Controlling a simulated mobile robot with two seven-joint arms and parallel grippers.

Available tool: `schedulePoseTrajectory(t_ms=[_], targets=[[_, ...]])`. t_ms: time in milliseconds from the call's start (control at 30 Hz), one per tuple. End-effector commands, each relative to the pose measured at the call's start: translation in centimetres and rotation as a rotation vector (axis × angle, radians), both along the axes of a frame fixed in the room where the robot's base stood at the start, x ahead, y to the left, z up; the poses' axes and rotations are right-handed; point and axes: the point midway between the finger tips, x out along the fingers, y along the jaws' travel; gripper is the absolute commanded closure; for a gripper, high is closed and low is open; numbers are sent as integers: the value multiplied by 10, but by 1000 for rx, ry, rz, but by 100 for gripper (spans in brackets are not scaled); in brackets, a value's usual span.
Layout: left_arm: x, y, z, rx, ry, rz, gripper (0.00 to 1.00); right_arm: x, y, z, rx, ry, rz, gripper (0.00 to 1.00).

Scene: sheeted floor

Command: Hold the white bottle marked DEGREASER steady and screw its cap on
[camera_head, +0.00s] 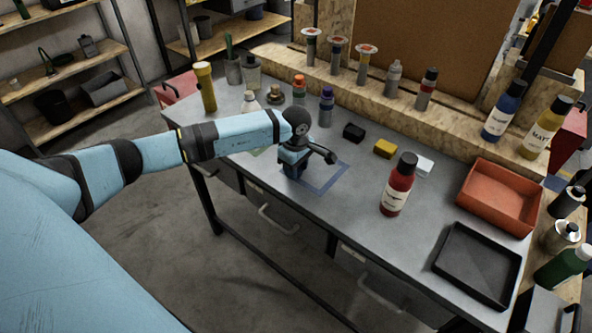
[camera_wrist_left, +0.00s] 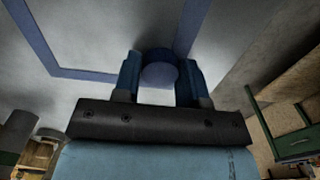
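My left gripper (camera_head: 293,170) is low over the near part of the bench, by a blue square outline (camera_head: 332,187). In the left wrist view its two fingers (camera_wrist_left: 160,85) stand on either side of a round dark blue cap (camera_wrist_left: 160,70) and appear to touch it. A paler patch shows just below the cap; I cannot tell what it is. I cannot make out the word DEGREASER anywhere. A pale bottle (camera_head: 250,104) stands partly behind my left arm, its label hidden. My right gripper is not in view.
A red bottle with a black cap (camera_head: 398,185) stands right of the outline. Black (camera_head: 354,132) and yellow (camera_head: 385,149) blocks lie behind it. A red tray (camera_head: 467,196) and a black tray (camera_head: 441,262) are at the right. Several bottles line the back.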

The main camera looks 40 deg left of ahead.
Motion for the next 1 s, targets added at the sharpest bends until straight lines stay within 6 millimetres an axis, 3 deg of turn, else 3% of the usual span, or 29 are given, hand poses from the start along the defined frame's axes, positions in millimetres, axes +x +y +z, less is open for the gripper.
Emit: schedulePoseTrajectory(t_ms=[33,100,467,633,767,1000], targets=[[0,0,0,0,0,0,73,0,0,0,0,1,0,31],[0,0,0,0,0,0,86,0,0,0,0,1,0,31],[0,0,1,0,0,0,87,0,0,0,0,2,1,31],[1,0,10,1,-2,0,87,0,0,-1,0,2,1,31],[1,1,28,1,-4,-1,87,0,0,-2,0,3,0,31],[1,1,91,0,-7,-1,87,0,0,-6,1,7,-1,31]])
